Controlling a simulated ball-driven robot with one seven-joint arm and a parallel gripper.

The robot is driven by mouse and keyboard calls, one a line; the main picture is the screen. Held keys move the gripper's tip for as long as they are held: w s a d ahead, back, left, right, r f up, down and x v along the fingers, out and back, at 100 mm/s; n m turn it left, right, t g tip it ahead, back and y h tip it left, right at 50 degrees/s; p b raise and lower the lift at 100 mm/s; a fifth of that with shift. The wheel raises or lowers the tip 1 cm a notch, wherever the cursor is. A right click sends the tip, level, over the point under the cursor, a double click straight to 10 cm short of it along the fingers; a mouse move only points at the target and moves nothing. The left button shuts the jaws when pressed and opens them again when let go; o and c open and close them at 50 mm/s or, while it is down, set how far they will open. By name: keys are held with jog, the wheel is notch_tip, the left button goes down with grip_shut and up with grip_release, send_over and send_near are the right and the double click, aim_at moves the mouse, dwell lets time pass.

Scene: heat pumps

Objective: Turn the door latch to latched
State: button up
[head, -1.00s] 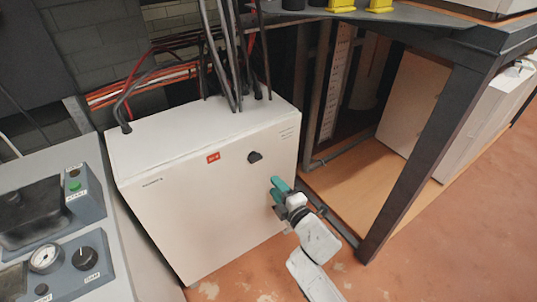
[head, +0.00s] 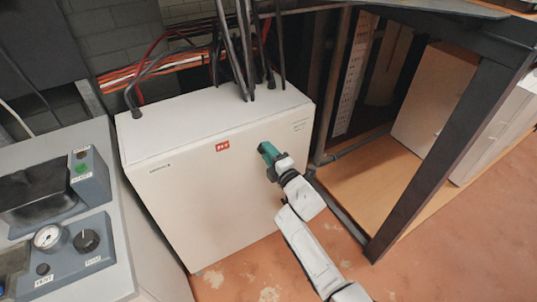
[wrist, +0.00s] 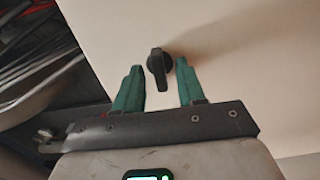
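The door latch (wrist: 158,68) is a black knob with a grip bar on the front of the white cabinet (head: 205,195). In the wrist view its bar runs nearly up and down, tilted a little. My gripper (wrist: 160,85) is open, with one green finger on each side of the latch. The fingertips reach about level with the bar; I cannot tell whether they touch it. In the head view my gripper (head: 266,150) is at the upper right of the cabinet front and hides the latch.
Black cables (head: 243,50) enter the cabinet top. A grey control console (head: 60,230) with a gauge and knobs stands at the left. A dark table frame (head: 440,140) stands close at the right of my arm. Reddish floor is free in front.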

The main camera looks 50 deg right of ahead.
jog(key=shift+w, duration=0.2)
grip_shut()
dwell(0.3)
